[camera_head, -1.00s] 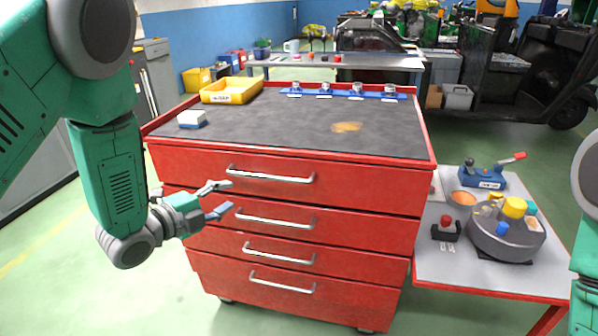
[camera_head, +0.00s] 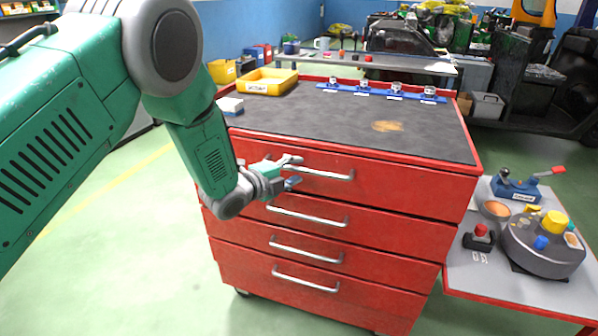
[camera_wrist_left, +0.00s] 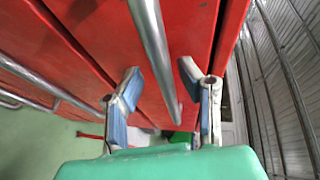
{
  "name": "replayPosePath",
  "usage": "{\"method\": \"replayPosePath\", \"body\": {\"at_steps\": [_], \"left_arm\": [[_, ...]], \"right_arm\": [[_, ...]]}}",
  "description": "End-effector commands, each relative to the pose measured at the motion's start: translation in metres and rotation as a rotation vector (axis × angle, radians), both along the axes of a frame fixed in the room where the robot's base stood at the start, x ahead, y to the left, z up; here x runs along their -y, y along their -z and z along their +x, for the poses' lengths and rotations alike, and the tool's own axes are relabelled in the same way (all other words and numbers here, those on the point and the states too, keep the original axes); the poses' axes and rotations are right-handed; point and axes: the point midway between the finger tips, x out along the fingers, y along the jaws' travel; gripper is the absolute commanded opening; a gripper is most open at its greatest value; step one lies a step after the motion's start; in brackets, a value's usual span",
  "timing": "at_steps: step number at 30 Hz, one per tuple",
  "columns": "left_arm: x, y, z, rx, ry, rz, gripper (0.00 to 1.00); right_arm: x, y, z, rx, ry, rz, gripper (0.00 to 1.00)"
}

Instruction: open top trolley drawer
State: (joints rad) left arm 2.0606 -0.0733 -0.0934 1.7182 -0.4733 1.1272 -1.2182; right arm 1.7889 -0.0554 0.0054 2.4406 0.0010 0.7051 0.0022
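The red trolley (camera_head: 340,255) stands in front of me with several drawers, each with a silver bar handle. The top drawer (camera_head: 400,188) looks shut, and its handle (camera_head: 325,174) runs across its front. My left gripper (camera_head: 293,172) is at the left end of this handle, its fingers apart. In the left wrist view the fingers of my left gripper (camera_wrist_left: 160,75) are spread on either side of a silver handle bar (camera_wrist_left: 152,42), not closed on it. Whether a finger touches the bar I cannot tell. My right gripper is out of view.
The dark trolley top holds a yellow bin (camera_head: 268,82), a white-and-blue block (camera_head: 230,106) and a blue rail (camera_head: 380,92). A side table (camera_head: 490,290) with a grey round fixture (camera_head: 543,245) stands at the right. Green floor is free at the left.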

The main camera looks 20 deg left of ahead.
Motion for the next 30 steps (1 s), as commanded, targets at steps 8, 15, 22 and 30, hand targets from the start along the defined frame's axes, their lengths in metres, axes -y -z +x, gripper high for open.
{"method": "replayPosePath", "body": {"at_steps": [8,15,22,30], "left_arm": [[0.02,-0.005,0.0,0.002,0.005,0.021,0.12],[0.016,-0.004,0.0,0.004,0.013,0.009,0.0],[0.013,-0.004,0.0,0.004,0.011,0.007,0.0],[0.012,-0.004,0.0,0.004,0.005,0.012,0.33]], "right_arm": [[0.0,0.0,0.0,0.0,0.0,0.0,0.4],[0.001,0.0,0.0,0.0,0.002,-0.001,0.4],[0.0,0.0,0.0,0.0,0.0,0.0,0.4],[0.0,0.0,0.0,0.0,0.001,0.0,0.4]]}}
